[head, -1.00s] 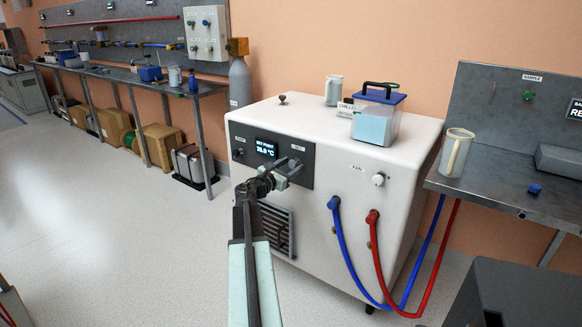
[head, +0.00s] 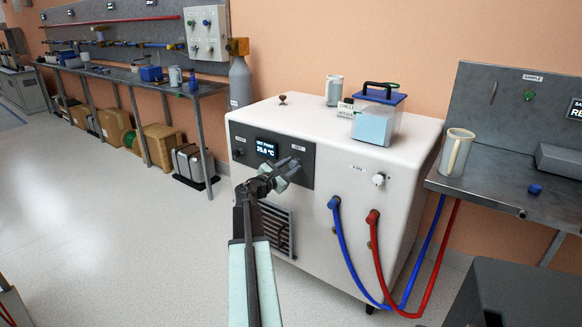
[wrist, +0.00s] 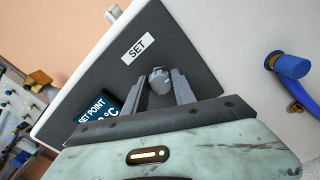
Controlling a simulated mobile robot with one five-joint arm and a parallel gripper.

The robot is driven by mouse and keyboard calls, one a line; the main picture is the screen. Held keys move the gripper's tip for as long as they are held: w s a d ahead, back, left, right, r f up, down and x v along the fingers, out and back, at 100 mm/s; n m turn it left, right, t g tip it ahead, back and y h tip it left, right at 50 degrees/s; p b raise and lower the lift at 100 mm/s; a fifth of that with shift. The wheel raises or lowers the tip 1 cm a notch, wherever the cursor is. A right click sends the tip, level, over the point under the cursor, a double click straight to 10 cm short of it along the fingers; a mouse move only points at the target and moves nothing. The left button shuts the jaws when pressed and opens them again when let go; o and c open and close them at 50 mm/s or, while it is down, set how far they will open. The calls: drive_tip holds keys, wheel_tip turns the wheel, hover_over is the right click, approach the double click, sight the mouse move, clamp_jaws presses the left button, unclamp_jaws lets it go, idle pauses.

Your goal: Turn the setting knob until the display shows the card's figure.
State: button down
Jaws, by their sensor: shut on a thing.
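The setting knob (wrist: 160,80) sits under the SET label (wrist: 138,46) on the dark panel of the white chiller (head: 350,190). My gripper (wrist: 165,88) is shut on the knob, with one finger on each side of it. In the head view my gripper (head: 288,172) covers most of the knob. The display (head: 267,149) reads SET POINT and what looks like 26.0 °C; the last digits are small. In the wrist view the display (wrist: 98,112) is partly hidden by my gripper.
A blue-lidded clear container (head: 375,122) and a mug (head: 333,91) stand on the chiller. A side bench (head: 500,190) holds another mug.

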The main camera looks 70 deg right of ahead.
drive_tip(key=m, duration=0.5)
drive_tip(key=shift+f+m, duration=0.1)
drive_tip(key=shift+m, duration=0.2)
drive_tip(key=m, duration=0.5)
drive_tip(key=shift+s+m, duration=0.1)
drive_tip(key=shift+m, duration=0.2)
drive_tip(key=c, duration=1)
unclamp_jaws()
drive_tip(key=v, duration=0.8)
